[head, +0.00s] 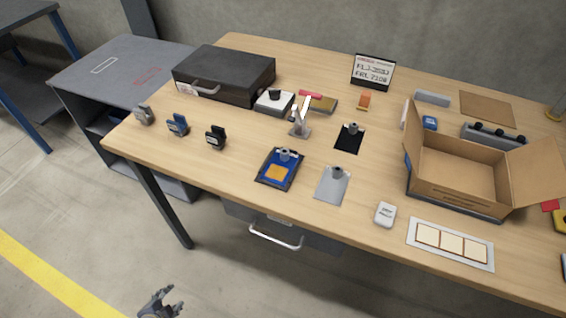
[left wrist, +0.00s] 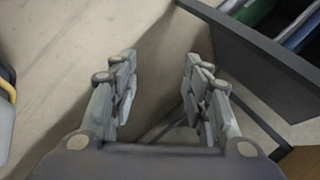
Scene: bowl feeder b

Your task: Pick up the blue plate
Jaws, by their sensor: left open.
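The blue plate (head: 265,179) lies flat on the wooden table near its front edge. It has a grey knob (head: 285,154) at its far end and an orange square on its near part. My left gripper (head: 173,298) is at the bottom of the head view, in front of the table and well away from the plate. In the left wrist view its two fingers (left wrist: 160,82) stand apart with nothing between them. The plate does not show in the left wrist view. My right gripper is in neither view.
A grey plate (head: 331,188) and a black plate (head: 347,141), both with knobs, lie right of the blue plate. An open cardboard box (head: 455,183) stands at the right. Several small clips stand at the left. A drawer handle (head: 275,238) sticks out below the table (head: 220,182).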

